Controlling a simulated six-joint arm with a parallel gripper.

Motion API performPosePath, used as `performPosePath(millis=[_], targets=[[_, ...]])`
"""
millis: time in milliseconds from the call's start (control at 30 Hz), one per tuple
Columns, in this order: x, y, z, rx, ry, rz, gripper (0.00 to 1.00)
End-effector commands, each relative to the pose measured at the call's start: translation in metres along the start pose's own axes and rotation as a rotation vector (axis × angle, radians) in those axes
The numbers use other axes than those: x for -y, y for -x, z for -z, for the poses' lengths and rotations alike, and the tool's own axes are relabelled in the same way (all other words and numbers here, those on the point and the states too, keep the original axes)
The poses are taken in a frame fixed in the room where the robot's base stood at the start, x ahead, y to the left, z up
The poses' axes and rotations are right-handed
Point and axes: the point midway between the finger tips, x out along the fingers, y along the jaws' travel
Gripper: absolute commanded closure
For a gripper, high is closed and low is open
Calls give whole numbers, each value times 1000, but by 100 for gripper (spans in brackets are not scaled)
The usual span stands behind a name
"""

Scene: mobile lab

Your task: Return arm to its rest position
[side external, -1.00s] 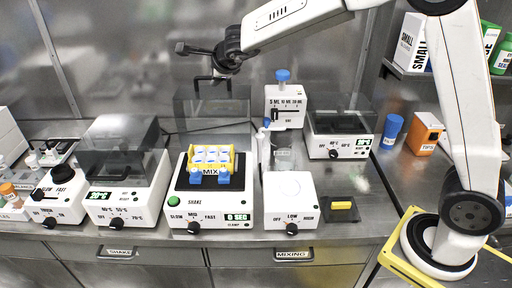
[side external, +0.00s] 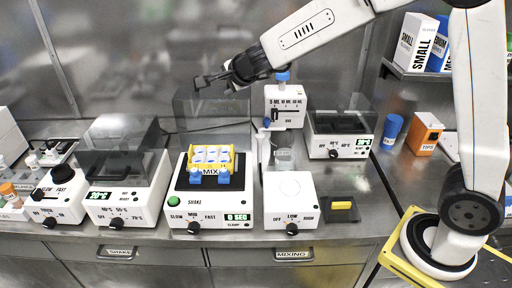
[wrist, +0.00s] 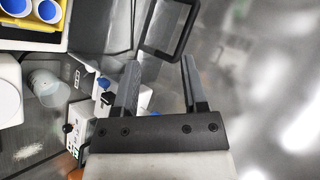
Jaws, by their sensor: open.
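My arm reaches in from the right in the side external view. My gripper (side external: 200,94) is above and behind the shaker, near the top of its raised clear lid. In the wrist view my gripper (wrist: 160,75) has its two fingers spread apart with nothing between them. The shaker (side external: 210,205) holds a yellow rack (side external: 238,165) marked MIX, with several blue-and-white capped tubes in it. In the wrist view, a dark lid handle (wrist: 168,28) shows just beyond the fingertips, apart from them as far as I can tell.
A dispenser with a blue cap (side external: 284,105) stands to the right of the lid. A white mixer (side external: 290,200), lidded heaters (side external: 125,185) (side external: 340,135), a blue cup (side external: 391,130) and an orange tips box (side external: 424,133) stand on the bench. Boxes fill a shelf (side external: 400,72) at right.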

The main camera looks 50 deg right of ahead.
Motion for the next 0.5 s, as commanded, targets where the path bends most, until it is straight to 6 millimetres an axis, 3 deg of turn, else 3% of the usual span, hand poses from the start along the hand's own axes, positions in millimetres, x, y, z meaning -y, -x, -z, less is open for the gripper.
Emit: performPosePath(millis=[500], targets=[[-91, 38, -7, 225, 638, -100, 45]])
